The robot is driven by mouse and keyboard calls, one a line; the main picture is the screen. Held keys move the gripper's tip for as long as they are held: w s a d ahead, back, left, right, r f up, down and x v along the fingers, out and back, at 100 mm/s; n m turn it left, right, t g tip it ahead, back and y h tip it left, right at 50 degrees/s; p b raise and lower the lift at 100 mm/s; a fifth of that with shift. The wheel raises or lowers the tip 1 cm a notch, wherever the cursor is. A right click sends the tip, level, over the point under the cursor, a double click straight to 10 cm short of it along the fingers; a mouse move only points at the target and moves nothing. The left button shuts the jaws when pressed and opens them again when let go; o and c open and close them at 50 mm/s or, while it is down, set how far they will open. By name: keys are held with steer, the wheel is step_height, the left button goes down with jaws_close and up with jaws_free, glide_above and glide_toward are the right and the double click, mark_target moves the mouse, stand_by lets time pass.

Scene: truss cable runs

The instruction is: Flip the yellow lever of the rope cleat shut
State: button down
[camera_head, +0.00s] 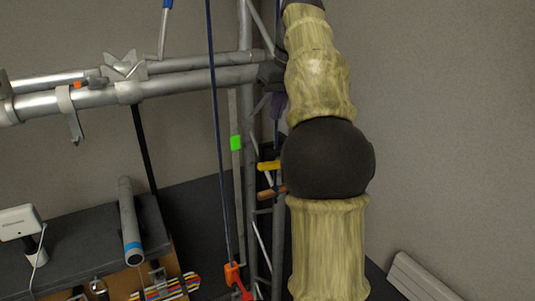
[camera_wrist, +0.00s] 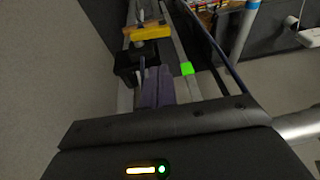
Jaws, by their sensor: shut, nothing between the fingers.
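The yellow lever (camera_head: 268,165) sticks out to the left from the upright truss in the head view, partly hidden by my arm. In the wrist view the yellow lever (camera_wrist: 151,33) lies crosswise beyond my fingertips. The black cleat body (camera_wrist: 130,64) sits beside it, nearer to me. My gripper (camera_head: 279,105) is above the lever in the head view, its dark purple fingers together and empty. In the wrist view my gripper (camera_wrist: 153,86) points toward the cleat, apart from the lever. Whether the fingers touch the black body I cannot tell.
A dark blue rope (camera_head: 217,120) runs down left of the truss to a red-orange fitting (camera_head: 233,274). A green marker (camera_head: 236,143) is on a grey strip beside the truss. Horizontal pipes (camera_head: 190,84) cross at upper left. A brown-orange piece (camera_head: 270,192) sits below the lever.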

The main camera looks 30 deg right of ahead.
glide_above(266, 163)
steer(key=f, duration=0.7)
steer(key=s+f, duration=0.1)
steer(key=f, duration=0.2)
steer(key=shift+d+f, duration=0.15)
steer(key=shift+f, duration=1)
